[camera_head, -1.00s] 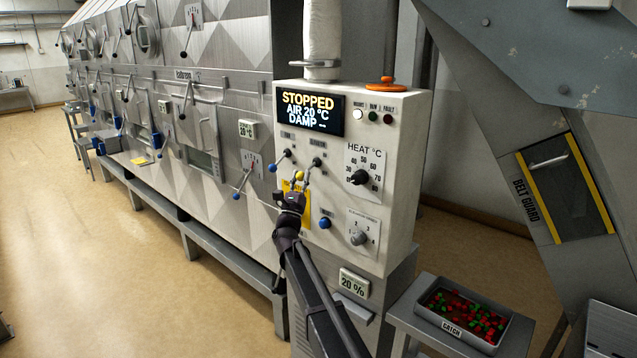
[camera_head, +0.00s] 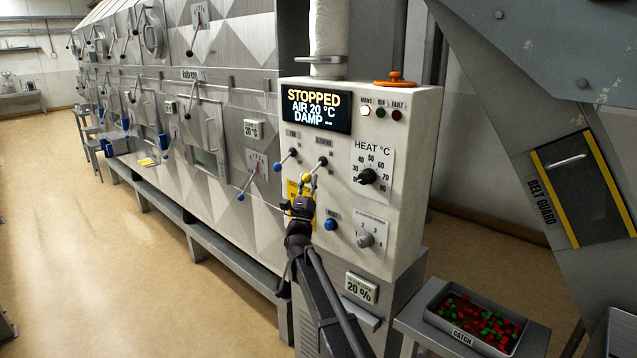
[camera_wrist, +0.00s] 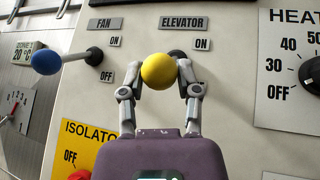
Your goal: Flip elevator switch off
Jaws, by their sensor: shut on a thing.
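The elevator switch is a short lever with a yellow ball knob (camera_wrist: 159,71) on the white control panel (camera_head: 400,225). In the head view the yellow knob (camera_head: 306,178) sits below and left of the lever's dark pivot (camera_head: 322,161). My gripper (camera_wrist: 160,74) has one finger on each side of the yellow knob and is shut on it. It also shows in the head view (camera_head: 304,184), reaching up from below. The ELEVATOR label and its ON label (camera_wrist: 202,44) are visible; its OFF label is hidden behind my right finger.
The fan lever with a blue knob (camera_wrist: 47,62) stands close on the left. A yellow isolator plate (camera_wrist: 85,140) with a red knob is below left. The heat dial (camera_head: 367,176), a blue button (camera_head: 330,224) and a lower dial (camera_head: 365,240) are nearby. The display (camera_head: 316,107) reads STOPPED.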

